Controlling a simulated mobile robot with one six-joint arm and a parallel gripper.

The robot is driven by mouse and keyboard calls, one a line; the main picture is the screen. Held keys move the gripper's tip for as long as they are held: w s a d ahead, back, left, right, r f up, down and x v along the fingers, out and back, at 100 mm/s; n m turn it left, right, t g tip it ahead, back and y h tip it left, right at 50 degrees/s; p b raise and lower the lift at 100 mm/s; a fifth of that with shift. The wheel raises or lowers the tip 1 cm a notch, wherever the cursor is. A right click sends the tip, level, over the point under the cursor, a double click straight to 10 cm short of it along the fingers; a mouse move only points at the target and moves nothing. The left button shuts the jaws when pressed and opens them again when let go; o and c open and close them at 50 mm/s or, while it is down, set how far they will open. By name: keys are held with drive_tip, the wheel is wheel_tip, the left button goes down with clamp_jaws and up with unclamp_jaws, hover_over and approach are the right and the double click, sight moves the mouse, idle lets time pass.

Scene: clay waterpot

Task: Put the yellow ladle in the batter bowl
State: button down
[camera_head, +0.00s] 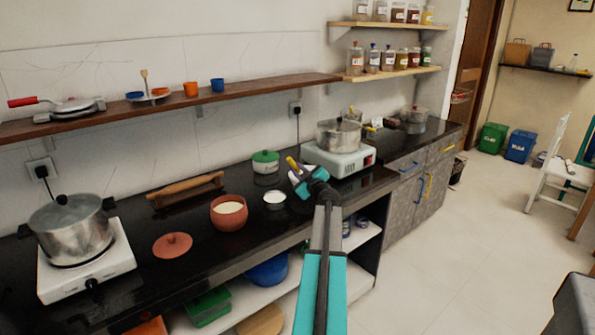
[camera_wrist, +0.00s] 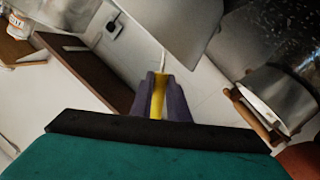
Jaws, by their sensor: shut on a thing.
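The batter bowl (camera_head: 228,220) is a round reddish clay bowl with pale batter, standing on the black counter left of my gripper. My gripper (camera_head: 297,172) is above the counter, right of the bowl and apart from it. It is shut on the yellow ladle (camera_head: 291,163), gripping the yellow handle. In the wrist view, the yellow handle (camera_wrist: 157,98) stands between the dark fingers of my gripper (camera_wrist: 160,90), with a thin pale shaft beyond it. I cannot clearly make out the ladle's scoop.
A clay lid (camera_head: 172,245) lies left of the bowl. A small white dish (camera_head: 274,197) sits between bowl and gripper. A green-lidded pot (camera_head: 265,161), a rolling pin (camera_head: 186,187) and a stove with a pot (camera_head: 338,134) are behind. A wooden shelf (camera_head: 240,90) runs above.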

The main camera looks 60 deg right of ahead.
drive_tip(key=c, duration=1.7)
unclamp_jaws()
drive_tip(key=shift+f, duration=0.1)
drive_tip(key=shift+s+a, duration=0.1)
drive_tip(key=shift+v, duration=5.9)
